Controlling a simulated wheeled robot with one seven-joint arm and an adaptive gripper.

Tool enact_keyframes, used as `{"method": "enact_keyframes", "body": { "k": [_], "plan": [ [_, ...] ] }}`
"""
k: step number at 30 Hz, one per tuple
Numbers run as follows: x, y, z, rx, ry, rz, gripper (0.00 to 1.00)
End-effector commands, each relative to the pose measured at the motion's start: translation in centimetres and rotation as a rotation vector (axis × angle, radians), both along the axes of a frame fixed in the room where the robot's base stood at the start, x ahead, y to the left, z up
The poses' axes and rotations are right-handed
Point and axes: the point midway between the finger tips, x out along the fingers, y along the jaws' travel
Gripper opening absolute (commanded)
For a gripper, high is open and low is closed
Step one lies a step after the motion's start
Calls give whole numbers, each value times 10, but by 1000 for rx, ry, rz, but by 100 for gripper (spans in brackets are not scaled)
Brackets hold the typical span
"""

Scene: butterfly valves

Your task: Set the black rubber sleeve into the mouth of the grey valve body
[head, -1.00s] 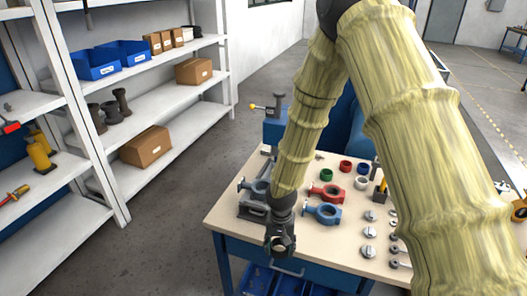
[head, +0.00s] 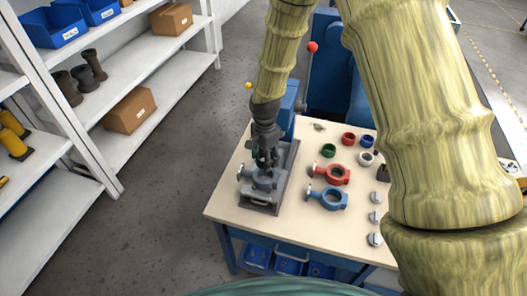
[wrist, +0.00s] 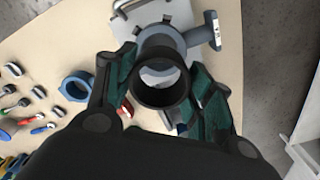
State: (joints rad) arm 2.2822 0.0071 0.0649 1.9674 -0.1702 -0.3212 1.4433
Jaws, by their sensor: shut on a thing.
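My gripper (head: 266,158) is over the grey valve body (head: 250,188), which sits on a grey plate (head: 262,207) at the left side of the table. In the wrist view, my gripper's green-padded fingers (wrist: 160,74) are shut on the black rubber sleeve (wrist: 162,96), one on each side. The sleeve's open end faces the camera. The grey valve body (wrist: 192,37) is behind the sleeve, its ring partly hidden by it, and the bore shows a little off-centre through the sleeve. I cannot tell whether the sleeve touches the body. In the head view the fingers mostly hide the sleeve.
A red valve body (head: 318,172) and a blue valve body (head: 322,203) lie to the right. Metal discs (head: 375,218) line the right. A white shelf (head: 150,80) stands at left.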

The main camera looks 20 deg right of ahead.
Motion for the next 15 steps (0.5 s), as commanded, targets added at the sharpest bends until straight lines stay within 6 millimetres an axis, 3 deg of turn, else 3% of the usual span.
{"method": "enact_keyframes", "body": {
  "k": [15],
  "plan": [
    [0,-2,-29,0,0,0,30]
  ]
}}
